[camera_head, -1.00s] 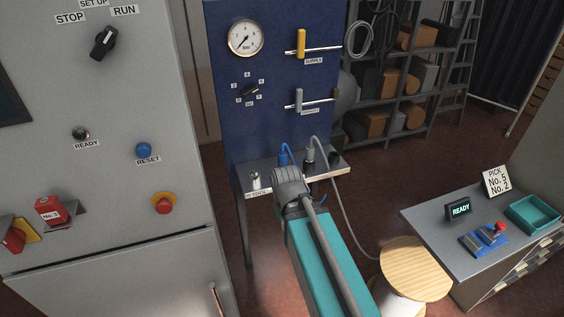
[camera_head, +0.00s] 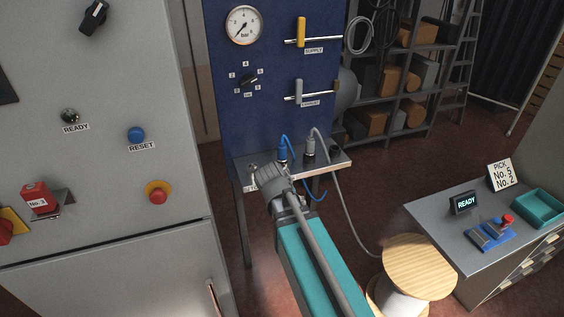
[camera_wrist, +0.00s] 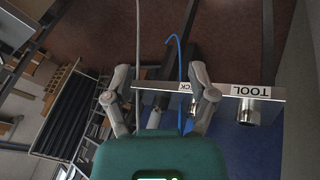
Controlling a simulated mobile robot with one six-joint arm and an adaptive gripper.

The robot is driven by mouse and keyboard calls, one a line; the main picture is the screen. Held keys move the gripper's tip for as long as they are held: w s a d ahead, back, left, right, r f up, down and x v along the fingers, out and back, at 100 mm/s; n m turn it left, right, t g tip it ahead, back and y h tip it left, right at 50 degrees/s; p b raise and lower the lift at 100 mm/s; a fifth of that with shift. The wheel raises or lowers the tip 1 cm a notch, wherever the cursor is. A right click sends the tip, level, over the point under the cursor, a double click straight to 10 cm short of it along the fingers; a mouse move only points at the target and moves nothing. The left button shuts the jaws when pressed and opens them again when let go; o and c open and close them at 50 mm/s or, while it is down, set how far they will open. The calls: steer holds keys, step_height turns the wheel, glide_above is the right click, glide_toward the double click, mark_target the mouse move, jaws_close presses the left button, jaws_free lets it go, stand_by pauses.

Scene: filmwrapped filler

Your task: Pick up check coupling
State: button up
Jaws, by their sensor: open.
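A blue coupling (camera_head: 283,152) stands upright on the small metal shelf (camera_head: 335,160) under the blue panel, with a blue hose from its top. A grey coupling (camera_head: 309,147) with a grey hose stands to its right. In the wrist view, a blue hose (camera_wrist: 178,52) runs down between the fingers, close to a partly covered label (camera_wrist: 187,86) ending in "CK". I cannot tell for certain which coupling the label marks. A silver fitting (camera_wrist: 246,112) sits by the "TOOL" label (camera_wrist: 257,91). My gripper (camera_wrist: 160,73) is open and empty; in the head view it (camera_head: 260,174) is at the shelf's left end, left of the blue coupling.
A gauge (camera_head: 243,26), a dial and two levers are on the panel (camera_head: 230,110). A grey cabinet (camera_head: 110,190) stands left. A wooden reel (camera_head: 420,262) stands at lower right, beside a desk (camera_head: 430,225) with a "READY" display. The grey hose (camera_head: 345,210) hangs towards the floor.

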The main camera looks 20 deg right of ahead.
steer(key=w+m+t+h+b, duration=0.35)
steer(key=w+h+b, duration=0.2)
steer(key=w, duration=0.35)
steer(key=t+h+b, duration=0.1)
steer(key=t+b, duration=0.5)
steer(key=t, duration=0.2)
glide_toward(281, 145)
steer(key=s+a, duration=0.2)
steer(key=shift+w+a+m, duration=0.15)
steer(key=shift+w+m, duration=0.05)
steer(key=shift+m, duration=0.05)
steer(key=x, duration=0.7)
steer(key=shift+w+d+f, duration=0.1)
steer(key=shift+w+d, duration=0.05)
steer(key=shift+d, duration=0.1)
steer(key=shift+w+d, duration=0.4)
steer(key=shift+x, duration=2.6)
steer(key=shift+s+d, duration=0.15)
